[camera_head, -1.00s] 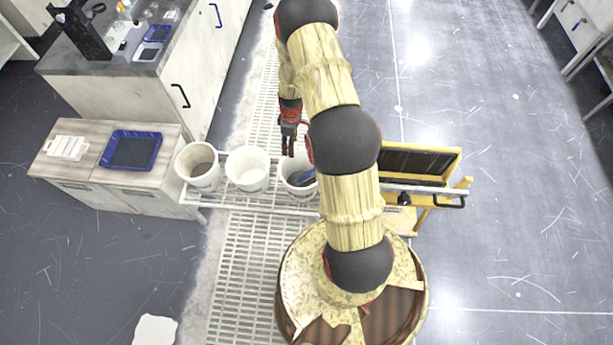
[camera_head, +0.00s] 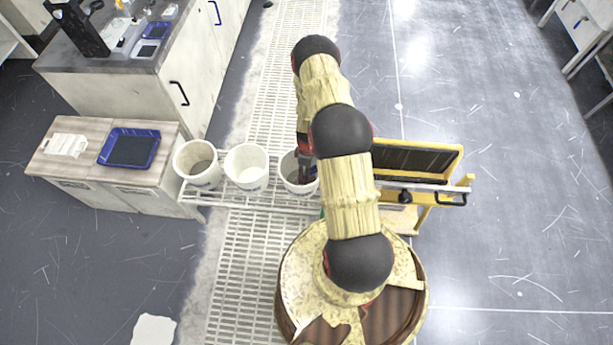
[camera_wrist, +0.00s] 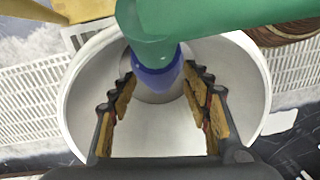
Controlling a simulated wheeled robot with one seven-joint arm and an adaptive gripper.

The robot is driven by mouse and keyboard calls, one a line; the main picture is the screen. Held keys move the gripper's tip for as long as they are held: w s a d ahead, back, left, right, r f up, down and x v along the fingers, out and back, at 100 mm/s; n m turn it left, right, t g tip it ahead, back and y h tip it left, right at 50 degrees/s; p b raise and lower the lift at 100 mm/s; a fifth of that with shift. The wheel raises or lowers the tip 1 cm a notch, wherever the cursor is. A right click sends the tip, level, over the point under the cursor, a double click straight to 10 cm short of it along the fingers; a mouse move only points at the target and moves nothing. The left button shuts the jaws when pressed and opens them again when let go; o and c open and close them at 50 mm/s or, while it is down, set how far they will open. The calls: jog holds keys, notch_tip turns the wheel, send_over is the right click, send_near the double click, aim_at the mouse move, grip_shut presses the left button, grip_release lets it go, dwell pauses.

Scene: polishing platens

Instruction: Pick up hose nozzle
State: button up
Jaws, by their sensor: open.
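The hose nozzle (camera_wrist: 157,77) shows in the wrist view as a blue piece joined to a thick green part (camera_wrist: 215,20) that crosses the top of the picture. It is at the far side of a white bucket (camera_wrist: 84,101). My gripper (camera_wrist: 158,90) is open, its two padded fingers reaching into the bucket on either side of the blue piece. I cannot tell whether the fingers touch it. In the head view, my gripper (camera_head: 304,172) is at the rightmost bucket (camera_head: 287,168), and my arm hides most of the nozzle.
Two more white buckets, the left one (camera_head: 188,152) and the middle one (camera_head: 237,157), stand in the same row on a white wire rack (camera_head: 232,203). A yellow-framed dark panel (camera_head: 455,160) is close on the right. A wooden cabinet with a blue tray (camera_head: 106,160) is at the left.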

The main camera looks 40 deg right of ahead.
notch_tip(320, 180, down, 2)
jog(key=shift+a+f, duration=0.1)
jog(key=shift+c, duration=0.4)
jog(key=c, duration=1.1)
grip_shut()
